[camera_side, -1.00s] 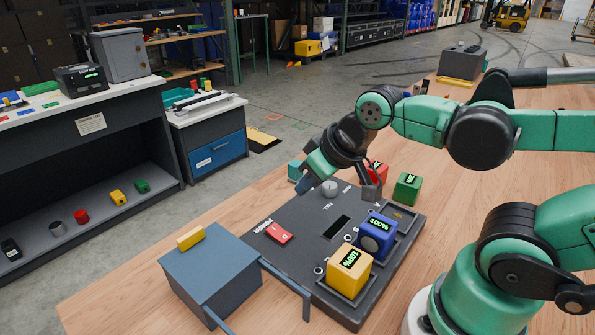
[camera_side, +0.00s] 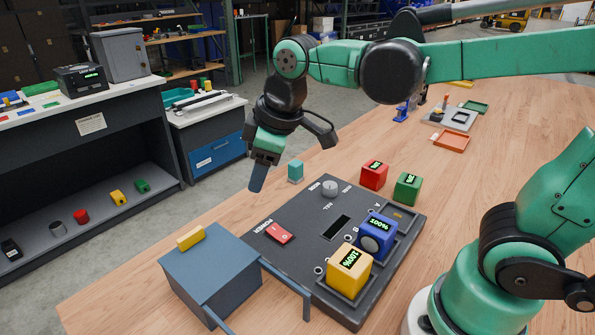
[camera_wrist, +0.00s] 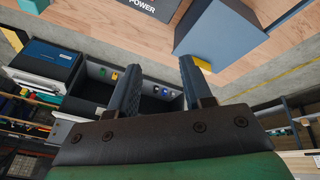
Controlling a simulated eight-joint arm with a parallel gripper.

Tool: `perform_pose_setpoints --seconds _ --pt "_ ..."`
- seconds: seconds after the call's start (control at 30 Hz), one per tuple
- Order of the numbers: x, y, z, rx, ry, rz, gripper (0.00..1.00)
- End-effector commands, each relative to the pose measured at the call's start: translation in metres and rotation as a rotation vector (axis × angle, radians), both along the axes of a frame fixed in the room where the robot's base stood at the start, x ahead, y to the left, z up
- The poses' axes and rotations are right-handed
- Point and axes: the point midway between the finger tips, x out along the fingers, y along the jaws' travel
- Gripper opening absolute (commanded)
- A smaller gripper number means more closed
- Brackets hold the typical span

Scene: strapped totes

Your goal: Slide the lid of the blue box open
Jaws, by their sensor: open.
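The blue-grey box (camera_side: 212,278) stands at the table's front left corner. Its flat lid (camera_side: 222,255) covers the top and carries a yellow block handle (camera_side: 190,237). Two rails (camera_side: 287,284) reach out from the box to the right. My gripper (camera_side: 257,186) is open and empty, in the air above and behind the box, pointing down; only one finger shows clearly there. In the wrist view, both fingers of my gripper (camera_wrist: 159,63) are apart with nothing between. The box (camera_wrist: 218,34) and its handle (camera_wrist: 203,65) show at the upper right, by the right finger.
A dark panel (camera_side: 310,222) with a red power switch (camera_side: 279,232) lies right of the box. It holds a yellow cube (camera_side: 349,271) and a blue cube (camera_side: 377,235). Red (camera_side: 374,175), green (camera_side: 407,188) and teal (camera_side: 295,171) cubes stand behind. Trays lie at the far right.

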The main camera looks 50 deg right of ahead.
Motion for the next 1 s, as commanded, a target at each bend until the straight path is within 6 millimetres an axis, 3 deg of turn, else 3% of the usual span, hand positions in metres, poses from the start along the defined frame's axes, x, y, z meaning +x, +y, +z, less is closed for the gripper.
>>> perform_pose_setpoints --seconds 0.2,0.4,0.67,1.0 --pt "0.042 0.052 -0.006 -0.14 0.17 0.486 0.45" --pt "0.059 0.087 -0.023 -0.207 0.278 0.812 0.45" --pt "0.063 0.099 -0.04 -0.224 0.315 0.934 0.45" --pt "0.063 0.098 -0.082 -0.224 0.314 0.93 0.45"
